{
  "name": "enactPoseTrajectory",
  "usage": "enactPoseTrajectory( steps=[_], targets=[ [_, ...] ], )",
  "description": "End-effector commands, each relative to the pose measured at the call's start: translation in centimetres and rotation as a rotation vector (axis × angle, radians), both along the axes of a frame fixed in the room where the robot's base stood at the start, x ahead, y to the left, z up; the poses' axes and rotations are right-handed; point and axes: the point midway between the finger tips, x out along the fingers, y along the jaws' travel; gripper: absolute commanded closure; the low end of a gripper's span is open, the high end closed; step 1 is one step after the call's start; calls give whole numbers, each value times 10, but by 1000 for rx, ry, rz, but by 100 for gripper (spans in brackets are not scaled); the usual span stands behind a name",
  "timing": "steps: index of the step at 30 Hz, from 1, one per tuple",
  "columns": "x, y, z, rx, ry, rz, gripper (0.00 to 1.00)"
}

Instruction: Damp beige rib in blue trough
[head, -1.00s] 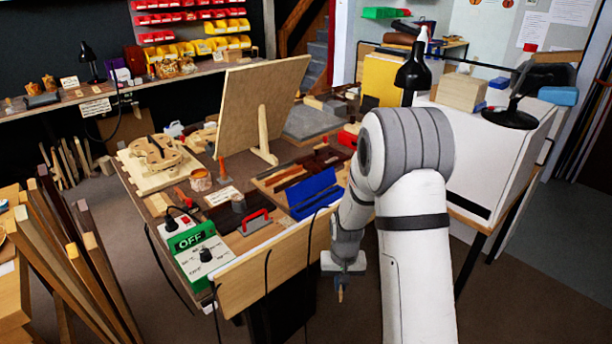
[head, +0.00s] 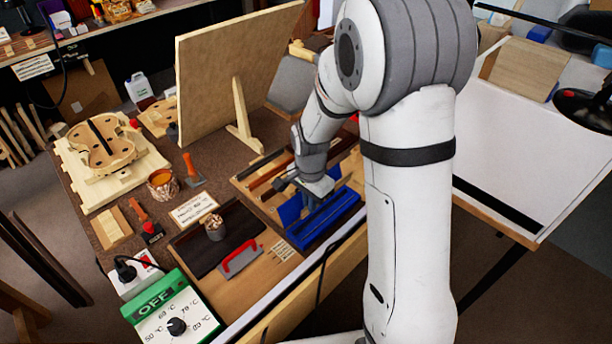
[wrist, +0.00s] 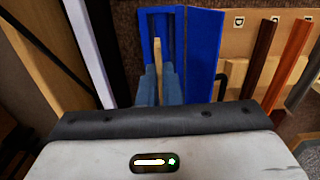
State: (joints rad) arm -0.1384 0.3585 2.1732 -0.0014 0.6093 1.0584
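The blue trough (head: 328,217) lies at the front right of the bench, with a flat blue panel (head: 290,210) at its left. In the wrist view the trough's long channel (wrist: 178,35) is ahead of my fingers, and the panel (wrist: 204,60) is to the right. My gripper (wrist: 158,78) is shut on the beige rib (wrist: 158,50), a thin strip that points up the picture over the channel. I cannot tell whether its tip is inside the trough or above it. In the head view my gripper (head: 317,188) is low over the trough, and the rib is hidden.
A tray of wooden strips (wrist: 261,56) lies beside the trough. Left of it are a red-handled tool (head: 240,258), a dark mat (head: 200,240) and a green-and-white dial box (head: 175,315) reading OFF. A tall leaning board (head: 225,70) stands behind.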

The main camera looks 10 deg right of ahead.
Motion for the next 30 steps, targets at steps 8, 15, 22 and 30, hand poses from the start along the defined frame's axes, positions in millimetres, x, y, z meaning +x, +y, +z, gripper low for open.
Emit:
enactPoseTrajectory(
  steps=[8,15,22,30],
  targets=[
    [-1,1,-6,-1,1,-17,100],
    [-1,0,-27,-1,1,-18,100],
    [-1,-1,-50,0,2,-19,100],
    [-1,-1,-77,-1,1,-19,100]
  ],
)
